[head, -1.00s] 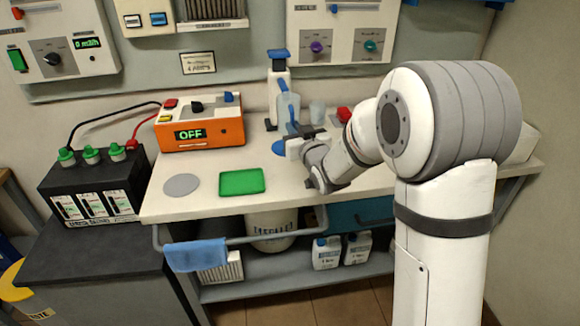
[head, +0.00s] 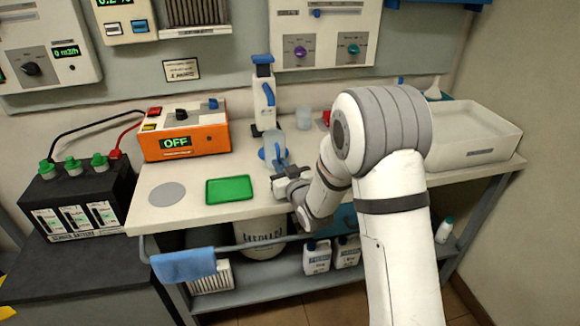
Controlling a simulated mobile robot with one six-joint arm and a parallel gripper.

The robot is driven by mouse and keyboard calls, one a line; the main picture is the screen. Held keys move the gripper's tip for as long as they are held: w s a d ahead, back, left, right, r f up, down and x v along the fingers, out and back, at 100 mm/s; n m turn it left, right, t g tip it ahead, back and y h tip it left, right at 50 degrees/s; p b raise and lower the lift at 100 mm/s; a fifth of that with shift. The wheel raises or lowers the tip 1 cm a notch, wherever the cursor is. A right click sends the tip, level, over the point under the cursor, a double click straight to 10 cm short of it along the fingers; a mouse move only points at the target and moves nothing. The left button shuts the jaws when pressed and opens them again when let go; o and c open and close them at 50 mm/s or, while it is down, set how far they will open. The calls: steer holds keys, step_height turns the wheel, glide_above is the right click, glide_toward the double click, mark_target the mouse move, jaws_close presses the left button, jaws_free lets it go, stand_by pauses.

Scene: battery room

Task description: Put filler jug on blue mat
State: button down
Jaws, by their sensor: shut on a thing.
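The filler jug (head: 275,146), translucent pale blue with a darker blue handle, is in the middle of the head view. My gripper (head: 285,174) is shut on it from the near side, at the handle, and the fingers hide its lower part. The blue mat (head: 264,154) is mostly hidden behind the jug and gripper; only its left edge shows. The jug overlaps the mat in the picture. I cannot tell whether its base touches the mat or hangs just above it.
A green tray-like mat (head: 229,189) and a grey disc (head: 167,194) lie to the left. A white tray (head: 470,139) is at right.

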steer(key=shift+f, duration=0.15)
steer(key=c, duration=1.5)
jaws_free()
